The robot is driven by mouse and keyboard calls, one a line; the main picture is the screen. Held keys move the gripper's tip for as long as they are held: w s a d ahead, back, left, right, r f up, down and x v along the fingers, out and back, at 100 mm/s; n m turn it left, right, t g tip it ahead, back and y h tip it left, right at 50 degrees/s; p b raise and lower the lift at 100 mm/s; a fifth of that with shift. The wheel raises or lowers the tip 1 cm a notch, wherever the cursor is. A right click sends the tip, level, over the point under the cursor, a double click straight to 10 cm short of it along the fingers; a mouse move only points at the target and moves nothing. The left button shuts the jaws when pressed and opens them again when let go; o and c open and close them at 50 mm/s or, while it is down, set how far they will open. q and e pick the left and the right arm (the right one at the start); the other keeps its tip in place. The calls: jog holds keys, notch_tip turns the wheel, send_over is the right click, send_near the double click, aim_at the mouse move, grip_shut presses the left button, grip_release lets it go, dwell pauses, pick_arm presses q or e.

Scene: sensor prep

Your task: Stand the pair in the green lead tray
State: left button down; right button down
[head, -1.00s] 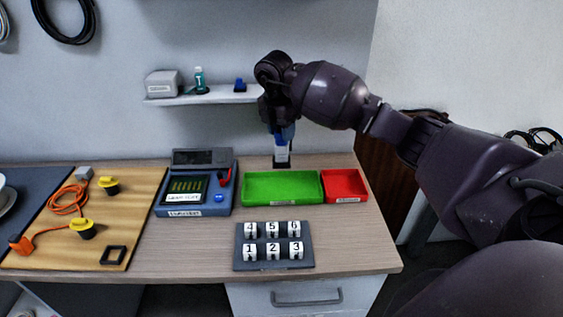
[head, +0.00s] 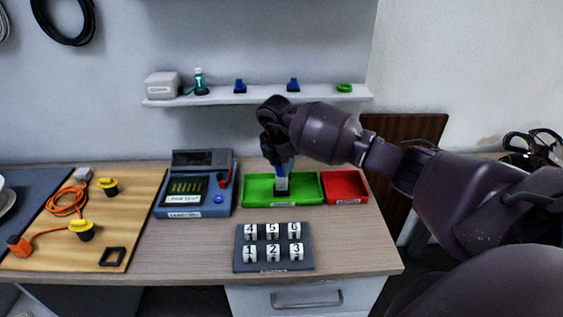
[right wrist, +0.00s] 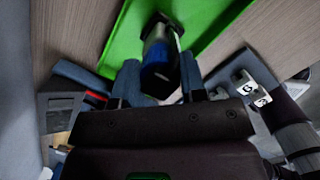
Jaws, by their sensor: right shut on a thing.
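The green lead tray (head: 254,190) lies on the bench right of the blue tester. My right gripper (head: 280,163) is above it, pointing down and shut on the pair (head: 282,183). The pair has a blue upper part, a pale labelled body and a dark foot. It is roughly upright, its lower end within the tray's outline; I cannot tell whether it touches the floor. In the right wrist view the pair (right wrist: 160,55) is between my fingers (right wrist: 160,82), over the green tray (right wrist: 118,42). My left gripper is out of view.
A red tray (head: 345,186) adjoins the green tray's right side. A numbered block rack (head: 273,266) stands in front, the blue tester (head: 196,209) to the left. The shelf (head: 258,97) above holds blue clips and a green ring (head: 344,87). Bare bench lies right of the rack.

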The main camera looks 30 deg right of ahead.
jog(key=c, duration=0.8)
grip_release()
jog(key=shift+f, duration=0.1)
jog(key=shift+c, duration=0.2)
jog(key=shift+o, duration=0.8)
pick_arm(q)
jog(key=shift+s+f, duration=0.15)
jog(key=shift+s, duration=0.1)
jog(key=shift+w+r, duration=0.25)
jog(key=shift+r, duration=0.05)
pick_arm(e)
notch_tip(320, 180, up, 12)
jog(key=a, duration=0.1)
jog(key=shift+s+a, duration=0.2)
jog(key=shift+a, duration=0.2)
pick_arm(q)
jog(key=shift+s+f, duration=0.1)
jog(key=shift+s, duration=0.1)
